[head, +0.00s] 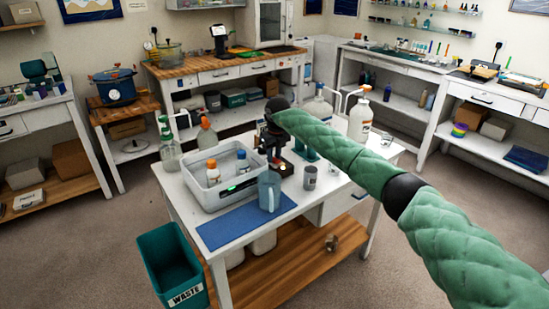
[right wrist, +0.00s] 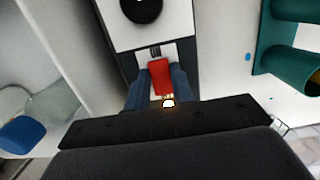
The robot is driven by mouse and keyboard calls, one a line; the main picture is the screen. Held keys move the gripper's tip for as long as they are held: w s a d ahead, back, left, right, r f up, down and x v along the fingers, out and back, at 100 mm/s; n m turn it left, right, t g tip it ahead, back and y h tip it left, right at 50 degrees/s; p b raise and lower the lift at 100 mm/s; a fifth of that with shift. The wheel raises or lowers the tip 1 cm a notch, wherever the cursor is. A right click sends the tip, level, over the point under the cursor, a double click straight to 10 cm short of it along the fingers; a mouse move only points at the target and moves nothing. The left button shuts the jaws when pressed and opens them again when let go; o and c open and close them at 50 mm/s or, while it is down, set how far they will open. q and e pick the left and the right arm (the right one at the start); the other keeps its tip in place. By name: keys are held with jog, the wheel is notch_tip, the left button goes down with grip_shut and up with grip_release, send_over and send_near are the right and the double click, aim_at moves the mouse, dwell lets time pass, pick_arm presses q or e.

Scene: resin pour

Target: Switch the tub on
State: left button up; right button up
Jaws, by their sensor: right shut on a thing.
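The tub (head: 205,197) is a pale grey open box on the white table, with a small green lit patch on its front and capped bottles standing in it. My right gripper (head: 270,134) is beyond the tub's right side, over a dark device (head: 287,168). In the right wrist view its blue fingers close on both sides of a red piece (right wrist: 160,75), which stands by a white panel with a black round part (right wrist: 141,8). A small bright glow shows just below the red piece. A pale wall is at left there, perhaps the tub's. My left gripper is not in view.
A blue jug (head: 269,190) stands on a blue mat (head: 225,232) in front. A grey cup (head: 309,178) and white pump bottles (head: 360,118) stand at right. A teal waste bin (head: 170,268) is on the floor at front left. Teal holders (right wrist: 285,40) are close right of the gripper.

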aim_at(275, 159)
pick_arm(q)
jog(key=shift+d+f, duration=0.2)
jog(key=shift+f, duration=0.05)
pick_arm(e)
jog(key=o, duration=1)
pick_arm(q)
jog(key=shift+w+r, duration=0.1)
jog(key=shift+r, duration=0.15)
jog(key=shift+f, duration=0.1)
pick_arm(e)
jog(key=shift+r, duration=0.1)
jog(key=shift+r, duration=0.65)
jog(key=r, duration=0.2)
jog(key=r+b, duration=0.1)
jog(key=r, duration=0.3)
jog(key=shift+s+d+r+b, duration=0.1)
jog(key=shift+s+d+b, duration=0.15)
jog(key=shift+b, duration=0.1)
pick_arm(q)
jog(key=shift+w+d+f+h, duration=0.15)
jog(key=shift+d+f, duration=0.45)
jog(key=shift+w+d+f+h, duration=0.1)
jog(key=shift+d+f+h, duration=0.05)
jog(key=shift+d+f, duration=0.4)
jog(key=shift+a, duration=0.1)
